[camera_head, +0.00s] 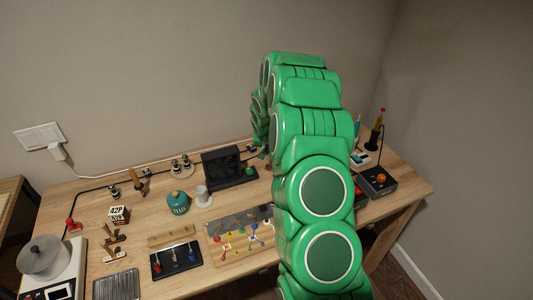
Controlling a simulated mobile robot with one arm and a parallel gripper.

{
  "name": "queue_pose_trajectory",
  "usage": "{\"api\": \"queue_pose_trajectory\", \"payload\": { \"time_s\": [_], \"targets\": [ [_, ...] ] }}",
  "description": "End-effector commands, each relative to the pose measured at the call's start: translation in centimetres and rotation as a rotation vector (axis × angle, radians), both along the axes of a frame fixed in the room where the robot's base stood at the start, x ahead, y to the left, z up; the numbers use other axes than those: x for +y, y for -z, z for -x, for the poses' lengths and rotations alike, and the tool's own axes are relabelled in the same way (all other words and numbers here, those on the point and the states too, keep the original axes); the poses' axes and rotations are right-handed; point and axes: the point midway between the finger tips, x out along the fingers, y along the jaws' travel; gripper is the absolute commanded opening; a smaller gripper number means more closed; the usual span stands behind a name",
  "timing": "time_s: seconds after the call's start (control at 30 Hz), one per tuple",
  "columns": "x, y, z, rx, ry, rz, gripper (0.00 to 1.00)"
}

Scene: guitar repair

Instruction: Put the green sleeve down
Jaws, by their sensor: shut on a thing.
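My green arm rises through the middle of the view and folds over, its far links (259,115) pointing down behind the nearer ones. My gripper is hidden behind my arm, so what it holds does not show. A small green piece (250,170) shows at the right end of a black stand's base, just left of my arm. It is too small to tell whether this is the green sleeve or whether anything touches it.
The wooden bench (150,219) carries a black upright stand (221,167), a teal pot (177,203), a white cup (202,194), a board with colored pieces (240,245), and a black tray of tools (177,259). A pot (43,258) stands left. A black box (377,182) sits right.

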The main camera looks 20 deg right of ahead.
Motion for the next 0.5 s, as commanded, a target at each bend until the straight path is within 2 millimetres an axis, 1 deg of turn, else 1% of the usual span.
{"api": "queue_pose_trajectory", "payload": {
  "time_s": [0.03,0.1,0.2,0.5],
  "targets": [
    [0.0,0.7,0.1,0.005,0.000,0.001,0.00],
    [0.0,1.6,0.1,0.005,0.000,0.000,0.00],
    [0.0,2.4,0.1,0.003,0.001,-0.001,0.00],
    [0.0,2.5,0.0,0.000,0.001,0.000,0.00]
  ]
}}
